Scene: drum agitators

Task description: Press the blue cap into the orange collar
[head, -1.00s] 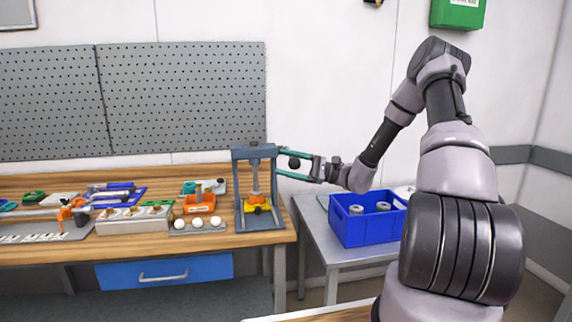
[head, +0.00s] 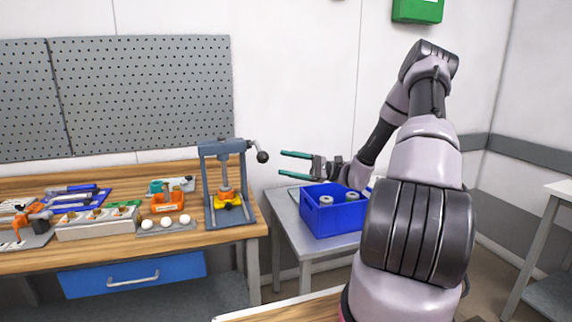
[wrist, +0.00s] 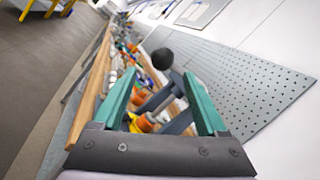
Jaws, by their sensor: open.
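A grey-blue press (head: 209,180) stands at the right end of the wooden workbench. A yellow holder (head: 232,203) sits on its base with an orange part, likely the collar (head: 226,195), under the ram. I cannot make out a blue cap. The press lever ends in a black ball knob (head: 262,157), out to the right of the frame. My gripper (head: 283,165) is open and empty, right of the knob and apart from it, its green fingers pointing at the press. In the wrist view the knob (wrist: 162,58) lies beyond the fingertips, and the orange part (wrist: 145,124) shows between them.
A blue crate (head: 335,218) with grey cylindrical parts stands on a grey side table below my gripper. A pegboard (head: 150,95) hangs behind.

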